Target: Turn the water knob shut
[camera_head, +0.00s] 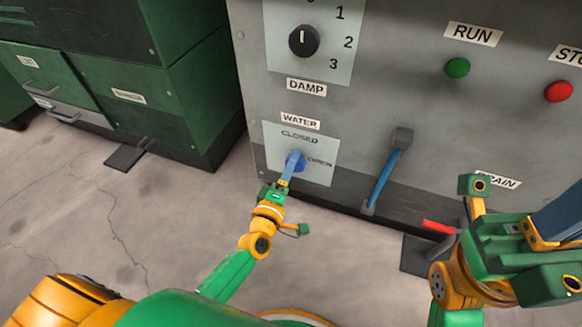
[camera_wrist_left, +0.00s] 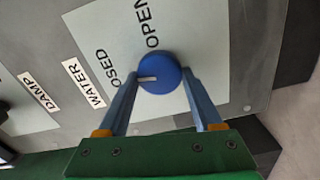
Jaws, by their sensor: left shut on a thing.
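The water knob (camera_head: 295,161) is a round blue knob on a pale plate (camera_head: 325,173) marked CLOSED above and OPEN to the right. My left gripper (camera_head: 291,166) reaches it from below and covers part of it. In the left wrist view, the gripper (camera_wrist_left: 160,80) has its two blue fingers shut on either side of the knob (camera_wrist_left: 162,70). The knob's white mark points left there, roughly toward the partly hidden CLOSED word. My right gripper (camera_head: 545,215) is at the lower right, away from the knob; its fingertips are not clear.
Above the knob is a black DAMP dial (camera_head: 303,41). To its right are a blue-handled lever (camera_head: 384,175) and a red handle (camera_head: 440,227) by the DRAIN label. A green RUN button (camera_head: 457,68) and red button (camera_head: 558,91) sit higher. Green cabinets (camera_head: 150,90) stand left.

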